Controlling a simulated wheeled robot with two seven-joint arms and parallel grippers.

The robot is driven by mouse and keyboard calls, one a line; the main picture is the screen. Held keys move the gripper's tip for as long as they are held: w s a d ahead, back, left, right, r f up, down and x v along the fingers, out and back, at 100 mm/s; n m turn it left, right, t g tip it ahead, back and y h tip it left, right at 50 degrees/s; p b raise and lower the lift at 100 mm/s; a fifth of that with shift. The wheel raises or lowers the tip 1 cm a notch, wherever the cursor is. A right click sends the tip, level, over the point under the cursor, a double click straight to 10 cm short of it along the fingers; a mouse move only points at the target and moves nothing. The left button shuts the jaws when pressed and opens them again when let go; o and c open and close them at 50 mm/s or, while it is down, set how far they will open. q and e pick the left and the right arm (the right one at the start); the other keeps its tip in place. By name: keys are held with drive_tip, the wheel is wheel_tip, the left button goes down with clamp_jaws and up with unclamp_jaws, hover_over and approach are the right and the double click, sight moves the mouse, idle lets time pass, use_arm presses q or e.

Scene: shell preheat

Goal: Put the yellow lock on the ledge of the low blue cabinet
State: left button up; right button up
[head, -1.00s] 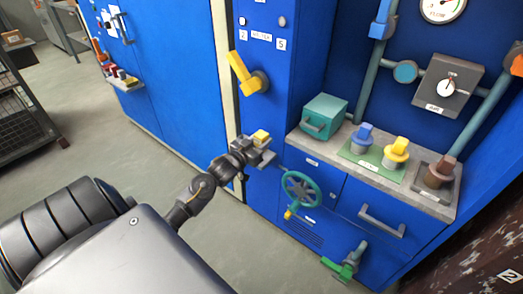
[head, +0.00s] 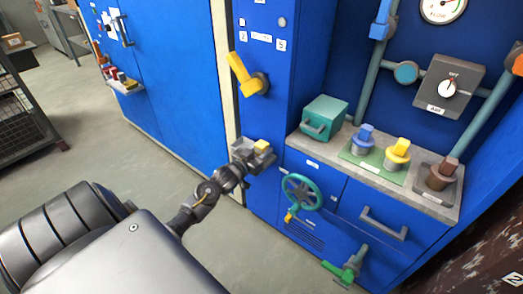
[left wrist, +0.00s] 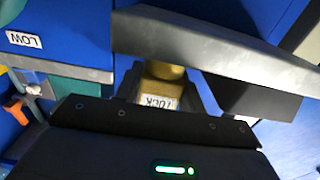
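The yellow lock (head: 262,146) is in my left gripper (head: 254,154), in front of the narrow blue cabinet column. The left wrist view shows the lock (left wrist: 162,88) between the fingers, with its white label upside down. My left gripper appears shut on it. The low blue cabinet (head: 330,187) stands just right of the gripper, with a grey top ledge (head: 440,207). The lock is left of this ledge and apart from it. A grey bar (left wrist: 215,45) crosses the left wrist view beyond the lock; I cannot tell what it belongs to. My right gripper is not in view.
A teal box (head: 325,118) and blue, yellow and brown fittings (head: 397,154) occupy much of the ledge. A green handwheel (head: 301,193) juts from the cabinet front below. A yellow lever (head: 243,75) sticks out above the gripper.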

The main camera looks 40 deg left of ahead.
use_arm(q)
drive_tip(key=o, duration=0.4)
drive_tip(key=shift+s+r, duration=0.15)
drive_tip(key=s+p, duration=0.1)
drive_tip(key=s, duration=0.9)
drive_tip(key=s+d+f+g, duration=0.4)
drive_tip(key=s+d+f, duration=0.1)
drive_tip(key=f, duration=0.4)
drive_tip(key=s+d+f+g, duration=0.4)
drive_tip(key=s+d+f, duration=0.2)
drive_tip(key=f, duration=0.3)
drive_tip(key=s+d+f+m+g, duration=0.2)
drive_tip(key=s+d+f+g, duration=0.5)
drive_tip(key=s+d, duration=0.3)
drive_tip(key=s+f, duration=0.1)
drive_tip(key=s, duration=0.2)
drive_tip(key=shift+d+h, duration=0.3)
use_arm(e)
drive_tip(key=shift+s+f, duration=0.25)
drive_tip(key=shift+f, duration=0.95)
